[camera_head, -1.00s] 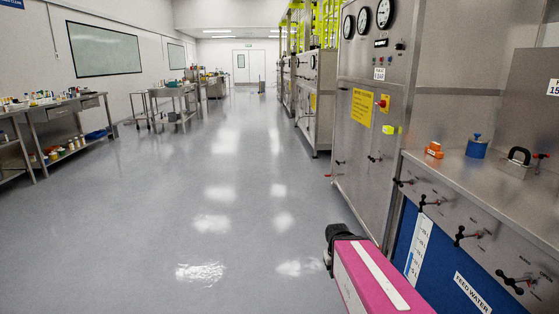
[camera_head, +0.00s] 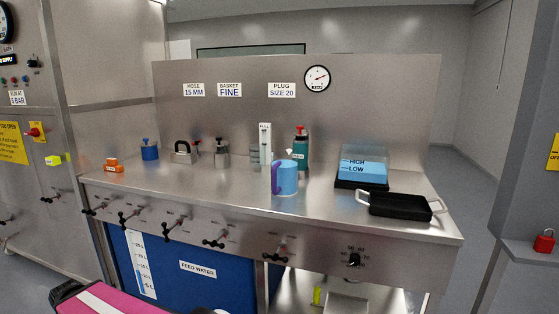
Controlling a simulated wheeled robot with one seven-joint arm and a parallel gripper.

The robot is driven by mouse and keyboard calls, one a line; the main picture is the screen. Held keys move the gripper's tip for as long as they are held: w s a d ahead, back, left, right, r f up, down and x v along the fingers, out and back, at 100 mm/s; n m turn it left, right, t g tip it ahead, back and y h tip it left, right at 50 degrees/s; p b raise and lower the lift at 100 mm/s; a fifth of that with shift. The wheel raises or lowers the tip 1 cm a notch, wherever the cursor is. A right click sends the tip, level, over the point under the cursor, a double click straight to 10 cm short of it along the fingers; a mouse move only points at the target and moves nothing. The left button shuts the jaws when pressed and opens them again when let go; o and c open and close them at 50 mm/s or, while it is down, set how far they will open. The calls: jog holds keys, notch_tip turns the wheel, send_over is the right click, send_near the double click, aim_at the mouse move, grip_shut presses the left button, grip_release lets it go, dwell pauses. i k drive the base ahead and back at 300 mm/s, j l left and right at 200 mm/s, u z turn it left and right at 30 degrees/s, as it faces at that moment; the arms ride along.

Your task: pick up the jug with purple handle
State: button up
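The jug with the purple handle (camera_head: 287,178) stands upright on the steel counter (camera_head: 225,187), near its front edge and right of the middle. Its body is light blue, and the purple handle is on its left side. A pink and black part of my arm shows at the bottom left, below the counter front and well away from the jug. My gripper's fingers cannot be made out.
Behind the jug are a green bottle (camera_head: 301,149) and a white upright gauge (camera_head: 265,144). A black tray (camera_head: 400,207) and a blue-filled container (camera_head: 362,168) stand to its right. Valve handles (camera_head: 215,242) stick out from the counter front.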

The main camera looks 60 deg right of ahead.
aim_at(284, 163)
jog(key=z, duration=2.1)
jog(key=k+l, duration=0.1)
jog(key=l, duration=0.15)
jog(key=k+l, duration=0.1)
jog(key=l+u, duration=0.05)
jog(key=l, duration=0.05)
